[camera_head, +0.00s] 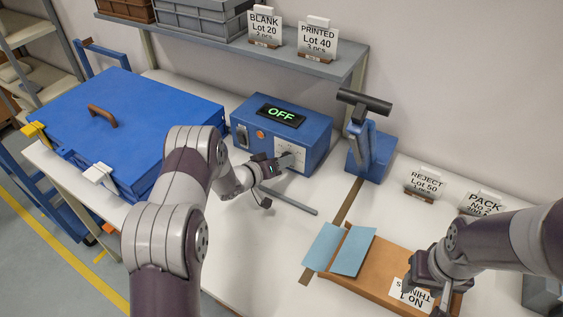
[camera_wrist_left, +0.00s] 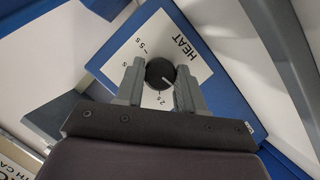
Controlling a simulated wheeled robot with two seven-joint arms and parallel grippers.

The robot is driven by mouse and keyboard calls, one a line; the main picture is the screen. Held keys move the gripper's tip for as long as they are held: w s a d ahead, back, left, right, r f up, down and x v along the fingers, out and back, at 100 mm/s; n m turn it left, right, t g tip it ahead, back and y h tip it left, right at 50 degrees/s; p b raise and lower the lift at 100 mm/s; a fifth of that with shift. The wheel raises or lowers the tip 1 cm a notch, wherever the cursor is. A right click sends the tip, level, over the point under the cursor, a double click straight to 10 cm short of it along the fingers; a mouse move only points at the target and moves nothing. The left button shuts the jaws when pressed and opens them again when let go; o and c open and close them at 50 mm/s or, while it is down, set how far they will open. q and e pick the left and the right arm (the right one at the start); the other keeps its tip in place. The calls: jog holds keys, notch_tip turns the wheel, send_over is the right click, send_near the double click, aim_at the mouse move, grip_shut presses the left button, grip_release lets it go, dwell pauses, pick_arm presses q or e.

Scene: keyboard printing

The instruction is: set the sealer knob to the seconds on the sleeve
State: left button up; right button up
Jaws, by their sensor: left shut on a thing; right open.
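The blue sealer box (camera_head: 300,137) has a display (camera_head: 281,116) reading OFF in green. Its black knob (camera_wrist_left: 160,73) sits on a white plate marked HEAT (camera_wrist_left: 182,48) in the left wrist view. My left gripper (camera_head: 276,166) is at the box's front; in the left wrist view its fingers (camera_wrist_left: 159,86) are shut on the knob, one on each side. A pale line on the knob points to the lower right; the scale figures are small and partly hidden. My right gripper (camera_head: 427,280) is open over a wooden board. I cannot make out any seconds on a sleeve.
A blue press with a black handle (camera_head: 364,102) stands right of the sealer box. REJECT (camera_head: 424,184) and PACK (camera_head: 483,204) signs stand behind. A large blue case (camera_head: 130,130) fills the left.

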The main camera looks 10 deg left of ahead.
jog(key=shift+f, duration=0.1)
pick_arm(q)
jog(key=shift+f+m+y+b, duration=0.1)
jog(key=shift+m+y+b, duration=0.4)
jog(key=shift+m, duration=0.4)
jog(key=shift+d+m+y+b, duration=0.1)
jog(key=shift+m+y+b, duration=0.3)
jog(key=shift+m+b, duration=0.2)
jog(key=m+y+b, duration=0.1)
jog(key=m+b, duration=0.1)
jog(key=b, duration=0.1)
jog(key=shift+d+t+y, duration=0.1)
jog(key=shift+t+y, duration=0.3)
jog(key=shift+m+y+b, duration=0.4)
jog(key=shift+m+b, duration=0.4)
jog(key=shift+b, duration=0.2)
pick_arm(e)
jog(key=shift+f, duration=3.55)
pick_arm(q)
jog(key=o, duration=1)
jog(key=shift+o, duration=0.2)
jog(key=shift+s, duration=0.1)
